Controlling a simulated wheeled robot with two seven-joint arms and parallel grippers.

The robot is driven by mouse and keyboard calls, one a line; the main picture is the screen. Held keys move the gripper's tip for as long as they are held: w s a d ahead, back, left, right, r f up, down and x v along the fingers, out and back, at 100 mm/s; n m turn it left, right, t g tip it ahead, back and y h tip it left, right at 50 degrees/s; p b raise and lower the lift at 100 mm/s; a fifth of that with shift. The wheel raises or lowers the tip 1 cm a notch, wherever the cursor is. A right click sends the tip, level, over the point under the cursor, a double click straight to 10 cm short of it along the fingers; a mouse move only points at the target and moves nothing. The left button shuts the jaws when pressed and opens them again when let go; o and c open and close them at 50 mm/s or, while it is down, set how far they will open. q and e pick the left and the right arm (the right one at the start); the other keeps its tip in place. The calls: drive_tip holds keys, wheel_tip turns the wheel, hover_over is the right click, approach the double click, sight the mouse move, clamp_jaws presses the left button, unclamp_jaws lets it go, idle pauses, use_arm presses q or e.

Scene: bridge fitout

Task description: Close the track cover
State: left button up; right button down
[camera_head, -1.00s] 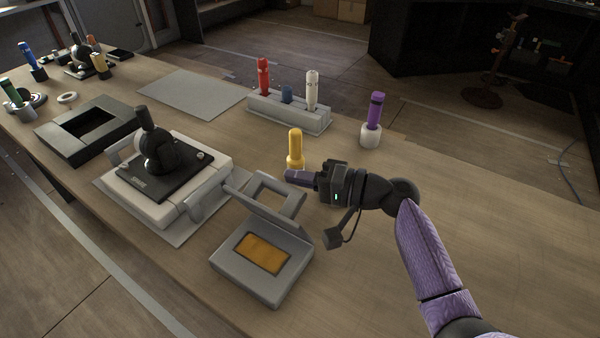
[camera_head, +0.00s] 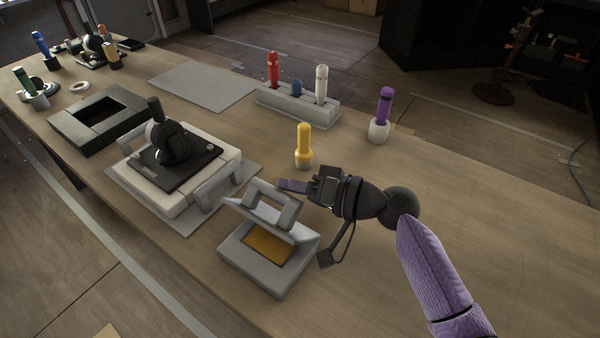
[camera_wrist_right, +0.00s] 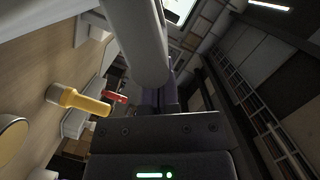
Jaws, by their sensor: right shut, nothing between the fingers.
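The track cover (camera_head: 235,207) is a grey hinged lid with a raised handle. It stands tilted, partly open, over its grey box (camera_head: 250,277). An orange panel (camera_head: 268,246) shows inside the box under the lid. In the right wrist view, a large grey bar (camera_wrist_right: 138,45), likely part of the cover, passes close in front of the dark fingers (camera_wrist_right: 167,100). My left gripper is not in view.
A yellow knobbed peg (camera_head: 304,146) stands behind my right gripper. A white console with a black lever (camera_head: 170,140) is left of the box. A grey rack (camera_head: 300,107) holds red, blue and white pegs. A purple peg (camera_head: 384,106) stands right. The table's right side is clear.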

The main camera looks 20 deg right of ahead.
sight(243, 207)
drive_tip(key=s+a+n, duration=0.1)
drive_tip(key=s+a+f+n+h, duration=0.1)
drive_tip(key=a+n, duration=0.1)
drive_tip(key=s+a+n, duration=0.1)
drive_tip(key=shift+s+a+f+n+h, duration=0.2)
drive_tip(key=shift+f+n+h, duration=0.1)
drive_tip(key=shift+f, duration=0.1)
drive_tip(key=shift+s+a+f+n+t+h+p, duration=0.35)
drive_tip(key=shift+s+a+f+n, duration=0.35)
drive_tip(key=shift+f+n, duration=0.25)
drive_tip(key=shift+s+a+f, duration=0.2)
drive_tip(key=shift+a+f, duration=0.25)
drive_tip(key=shift+f, duration=0.05)
drive_tip(key=shift+r+p, duration=0.35)
drive_tip(key=s+d+r+p, duration=0.4)
drive_tip(key=s+d+r, duration=0.1)
drive_tip(key=s+d, duration=0.2)
drive_tip(key=shift+r, duration=0.25)
